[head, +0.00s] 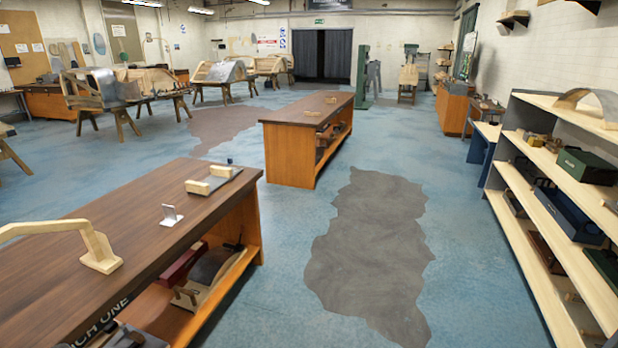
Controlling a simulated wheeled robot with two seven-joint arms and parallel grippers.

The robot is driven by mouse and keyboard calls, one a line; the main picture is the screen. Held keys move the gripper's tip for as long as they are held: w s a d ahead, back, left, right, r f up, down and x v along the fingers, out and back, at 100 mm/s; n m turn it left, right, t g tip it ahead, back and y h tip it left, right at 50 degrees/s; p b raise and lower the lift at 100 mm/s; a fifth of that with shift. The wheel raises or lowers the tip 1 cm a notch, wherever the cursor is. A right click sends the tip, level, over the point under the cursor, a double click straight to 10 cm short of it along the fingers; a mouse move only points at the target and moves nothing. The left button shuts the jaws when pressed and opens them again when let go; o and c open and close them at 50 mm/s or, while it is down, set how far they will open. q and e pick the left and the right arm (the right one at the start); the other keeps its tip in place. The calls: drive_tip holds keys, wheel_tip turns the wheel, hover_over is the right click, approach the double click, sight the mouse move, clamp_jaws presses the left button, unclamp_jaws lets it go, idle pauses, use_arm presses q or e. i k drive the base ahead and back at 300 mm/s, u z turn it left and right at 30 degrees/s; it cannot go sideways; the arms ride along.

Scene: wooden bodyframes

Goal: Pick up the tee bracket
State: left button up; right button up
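A small pale-metal bracket (171,214), which looks like the tee bracket, stands on the dark brown top of the near workbench (130,225). It has a flat base and an upright plate. It sits near the bench's right edge, between a wooden piece with two raised blocks (213,180) and a curved wooden part (85,240). Nothing touches or covers it. Neither of my grippers shows in the head view.
The near bench has a lower shelf (215,270) with loose parts. A second bench (300,115) stands beyond it. A shelf rack (560,180) is on the right. The blue floor (470,290) between bench and rack is clear, with a grey patch (370,250).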

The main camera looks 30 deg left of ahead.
sight(172, 218)
drive_tip(key=z, duration=0.1)
drive_tip(key=i, duration=2.2)
drive_tip(key=u, duration=0.6)
drive_tip(key=i, duration=1.2)
drive_tip(key=u, duration=1.75)
drive_tip(key=i, duration=0.75)
drive_tip(key=u, duration=0.55)
